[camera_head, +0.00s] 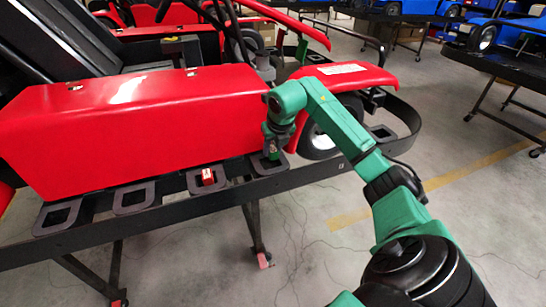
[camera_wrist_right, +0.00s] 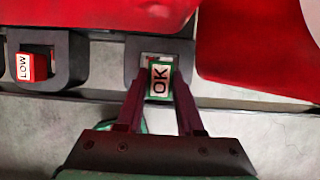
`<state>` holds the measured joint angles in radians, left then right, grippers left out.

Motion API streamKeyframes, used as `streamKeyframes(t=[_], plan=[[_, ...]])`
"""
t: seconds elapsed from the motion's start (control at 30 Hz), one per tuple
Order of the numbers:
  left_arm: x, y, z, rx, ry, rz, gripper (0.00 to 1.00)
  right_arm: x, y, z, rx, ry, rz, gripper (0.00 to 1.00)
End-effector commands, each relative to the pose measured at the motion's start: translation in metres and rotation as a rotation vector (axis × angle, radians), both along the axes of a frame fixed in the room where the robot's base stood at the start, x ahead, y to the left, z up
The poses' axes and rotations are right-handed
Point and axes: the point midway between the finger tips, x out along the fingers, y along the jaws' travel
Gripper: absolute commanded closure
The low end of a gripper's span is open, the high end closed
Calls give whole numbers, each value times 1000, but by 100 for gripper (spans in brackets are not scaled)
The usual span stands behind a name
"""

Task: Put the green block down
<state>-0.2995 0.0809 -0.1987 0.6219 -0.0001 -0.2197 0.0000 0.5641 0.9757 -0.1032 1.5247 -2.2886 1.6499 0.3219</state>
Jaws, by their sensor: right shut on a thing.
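I cannot tell whether the block touches the holder's bottom. In the head view my right gripper (camera_head: 272,148) points down at the rail beside the red kart body, and the green block (camera_head: 273,155) shows only as a small patch under it. My left gripper is not in view.
A red block (camera_head: 207,176) labelled LOW sits in the neighbouring holder (camera_head: 196,187). More holders to the left, such as this one (camera_head: 134,198), look empty. The red kart body (camera_head: 140,120) rises close behind the rail, and a wheel (camera_head: 320,140) is just right of my gripper.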

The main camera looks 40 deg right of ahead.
Motion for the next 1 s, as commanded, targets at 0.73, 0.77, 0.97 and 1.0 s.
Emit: streamKeyframes(t=[0.73, 0.77, 0.97, 1.0], plan=[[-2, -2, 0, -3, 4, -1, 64, 0, 0, -36, 0, 2, 1, 34], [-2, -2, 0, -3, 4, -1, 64, 0, 0, -36, 0, 2, 1, 34], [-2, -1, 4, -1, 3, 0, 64, 0, 0, -30, 0, 1, 1, 34], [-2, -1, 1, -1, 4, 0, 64, -2, 1, -26, -1, -1, 1, 34]])
